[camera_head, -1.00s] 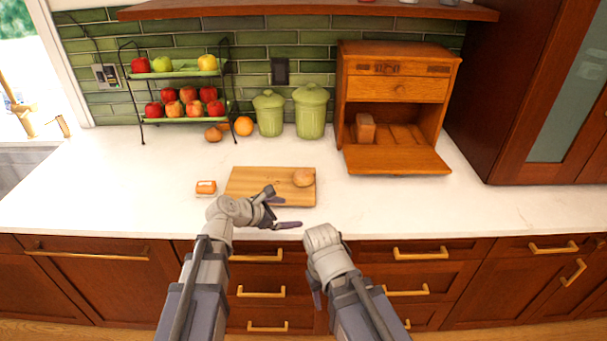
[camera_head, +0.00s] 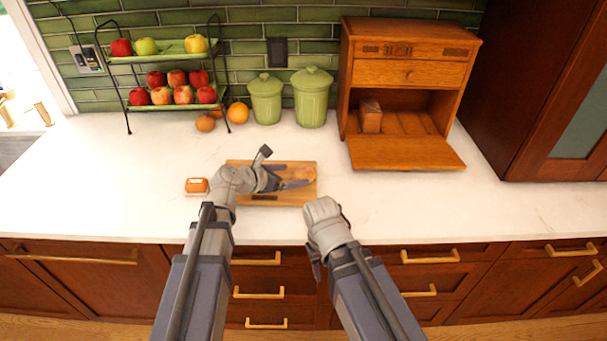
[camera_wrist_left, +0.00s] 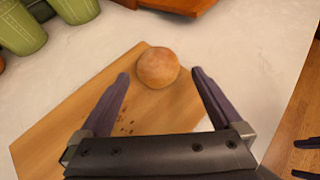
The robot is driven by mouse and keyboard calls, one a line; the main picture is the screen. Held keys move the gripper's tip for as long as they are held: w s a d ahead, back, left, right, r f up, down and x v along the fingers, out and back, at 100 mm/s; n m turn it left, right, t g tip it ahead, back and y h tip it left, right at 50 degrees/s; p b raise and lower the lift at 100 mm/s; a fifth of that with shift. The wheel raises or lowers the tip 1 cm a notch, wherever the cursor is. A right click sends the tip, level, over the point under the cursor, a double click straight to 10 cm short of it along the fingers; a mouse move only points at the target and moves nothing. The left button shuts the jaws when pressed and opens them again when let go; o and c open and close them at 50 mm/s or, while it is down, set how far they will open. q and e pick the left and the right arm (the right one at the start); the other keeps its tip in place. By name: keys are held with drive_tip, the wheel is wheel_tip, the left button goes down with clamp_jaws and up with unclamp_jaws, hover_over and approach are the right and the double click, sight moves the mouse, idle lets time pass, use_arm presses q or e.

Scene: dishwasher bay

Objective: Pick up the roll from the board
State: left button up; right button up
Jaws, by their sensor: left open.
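The roll (camera_wrist_left: 158,67) is round and golden brown. It rests at one end of the wooden cutting board (camera_wrist_left: 60,135). In the head view the roll (camera_head: 302,173) is partly hidden by my left gripper (camera_head: 292,175), which is over the board (camera_head: 240,163). In the left wrist view my left gripper (camera_wrist_left: 160,82) is open and empty, its two fingers on either side of the roll's near edge and not closed on it. My right arm is at the counter's front edge; its fingers hang low and partly hidden in the head view.
An open wooden bread box (camera_head: 405,165) stands at the back right with a loaf inside. Two green canisters (camera_head: 265,100) and a tiered fruit rack (camera_head: 165,55) stand along the wall. An orange-and-white item (camera_head: 196,186) lies left of the board. The counter on the right is clear.

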sight(299, 172)
use_arm(q)
drive_tip(key=shift+x, duration=0.85)
drive_tip(key=b+x, duration=0.2)
drive_tip(key=x, duration=0.3)
drive_tip(key=shift+w+r+b, duration=0.1)
drive_tip(key=shift+w+b, duration=0.15)
drive_tip(key=shift+b, duration=0.05)
drive_tip(key=shift+r, duration=0.1)
drive_tip(key=shift+a, duration=0.1)
drive_tip(key=c, duration=1.1)
